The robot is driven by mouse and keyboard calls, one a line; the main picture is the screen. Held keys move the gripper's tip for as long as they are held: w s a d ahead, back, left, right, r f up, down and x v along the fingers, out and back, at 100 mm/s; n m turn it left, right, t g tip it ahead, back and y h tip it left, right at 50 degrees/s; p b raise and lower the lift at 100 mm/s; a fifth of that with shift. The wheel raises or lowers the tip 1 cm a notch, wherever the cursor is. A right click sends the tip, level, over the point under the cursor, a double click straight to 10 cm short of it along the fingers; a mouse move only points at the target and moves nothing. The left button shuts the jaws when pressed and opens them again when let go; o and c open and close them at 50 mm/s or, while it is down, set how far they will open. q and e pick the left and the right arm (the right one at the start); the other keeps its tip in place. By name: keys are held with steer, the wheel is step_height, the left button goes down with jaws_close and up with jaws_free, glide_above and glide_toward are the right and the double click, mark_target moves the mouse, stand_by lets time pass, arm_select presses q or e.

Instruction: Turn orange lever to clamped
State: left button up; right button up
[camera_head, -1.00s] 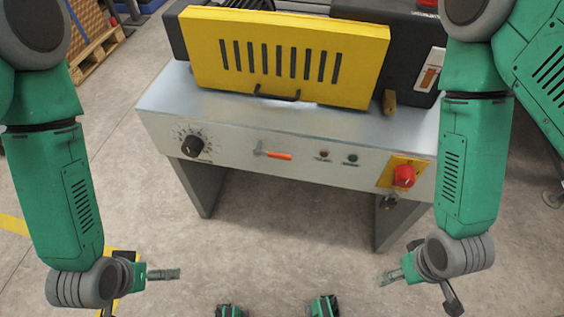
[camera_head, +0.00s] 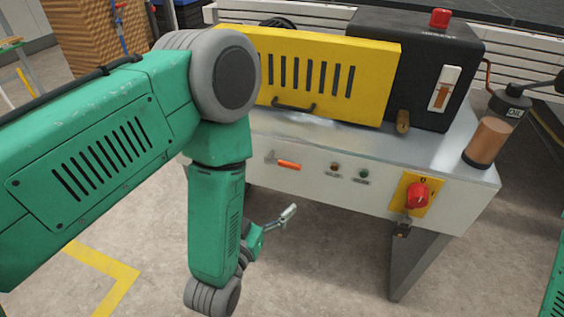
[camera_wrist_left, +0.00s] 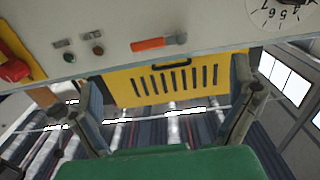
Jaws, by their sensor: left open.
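The orange lever (camera_head: 288,165) is on the light front panel of the machine, with its grey pivot at its left end and its handle pointing right and slightly down. It also shows in the left wrist view (camera_wrist_left: 148,44), where the machine appears upside down. My left gripper (camera_head: 291,212) is below the lever in the head view, apart from it and empty. In the left wrist view my left gripper (camera_wrist_left: 163,82) has its two fingers spread wide, with the lever beyond them. My right gripper is out of view.
A red rotary switch (camera_head: 417,195) on a yellow plate and two small buttons (camera_head: 350,171) are right of the lever. The yellow slotted cover (camera_head: 330,75) stands above the panel. A numbered dial (camera_wrist_left: 283,10) shows in the wrist view. Floor below the panel is open.

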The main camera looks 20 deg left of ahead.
mark_target(281, 165)
arm_select(q)
steer(key=w+b, duration=0.1)
steer(key=w, duration=1)
steer(key=shift+d+r+b, duration=0.1)
steer(key=shift+r+b, duration=0.05)
steer(key=shift+b, duration=0.25)
steer(key=shift+w+d, duration=0.15)
steer(key=shift+w, duration=0.25)
steer(key=shift+w+d+r, duration=0.15)
steer(key=shift+w+d, duration=0.1)
steer(key=shift+d, duration=0.15)
steer(key=shift+a, duration=0.35)
steer(key=c, duration=1.6)
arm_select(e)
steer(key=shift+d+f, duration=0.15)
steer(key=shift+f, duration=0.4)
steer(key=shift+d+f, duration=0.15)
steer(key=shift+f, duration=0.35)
